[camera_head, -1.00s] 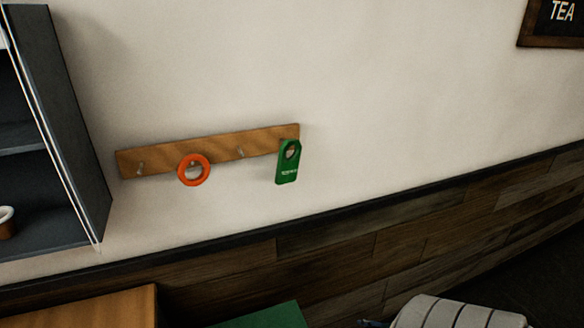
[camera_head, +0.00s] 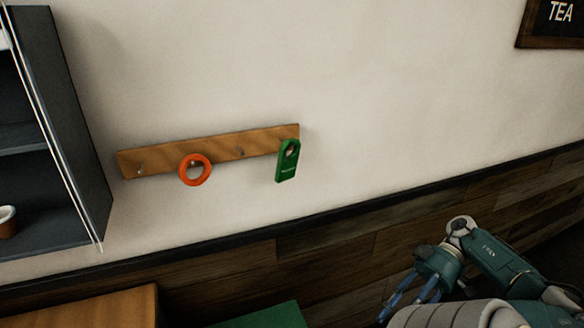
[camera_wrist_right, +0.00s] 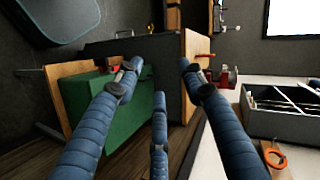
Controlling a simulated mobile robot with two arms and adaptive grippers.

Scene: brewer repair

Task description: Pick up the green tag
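The green tag (camera_head: 287,161) hangs by the hole at its top from the right end of a wooden hook rack (camera_head: 220,150) on the wall. It hangs slightly tilted, with small pale lettering near its lower end. My right gripper (camera_head: 408,292) is low at the right in the head view, below and to the right of the tag and well apart from it. In the right wrist view its blue fingers (camera_wrist_right: 160,78) are spread with nothing between them. I do not make out the tag in that view. My left gripper is not in view.
An orange ring (camera_head: 194,170) hangs on the same rack, left of the tag; it also shows in the right wrist view (camera_wrist_right: 273,154). A dark shelf (camera_head: 85,150) stands at the left. A wooden top (camera_head: 90,308) and a green surface (camera_head: 265,316) lie below.

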